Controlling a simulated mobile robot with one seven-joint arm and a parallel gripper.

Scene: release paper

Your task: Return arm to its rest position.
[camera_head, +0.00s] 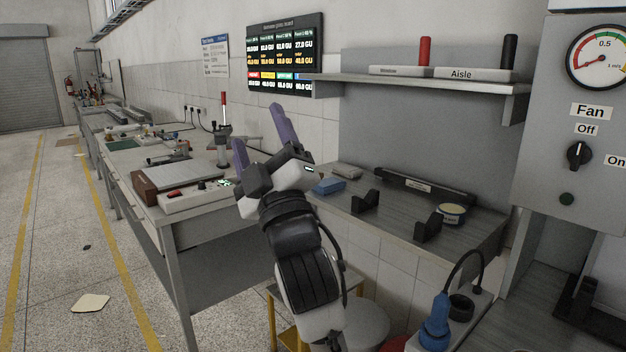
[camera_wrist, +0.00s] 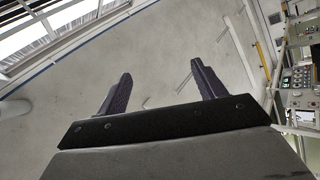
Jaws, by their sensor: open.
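My arm stands raised in the middle of the head view, bent up over the near edge of the workbench. My gripper (camera_head: 260,130) is at its upper end, with two purple fingers pointing up and spread apart. The gripper is open, and nothing shows between the fingers. In the wrist view my gripper (camera_wrist: 160,86) also shows its two dark fingers wide apart.
Behind my arm is a grey workbench (camera_head: 400,228) with a blue block (camera_head: 328,186), black brackets (camera_head: 428,228) and a round tin (camera_head: 452,213). A shelf (camera_head: 420,84) hangs above. A fan control box (camera_head: 575,120) is at right. The floor (camera_head: 60,240) at left is mostly clear.

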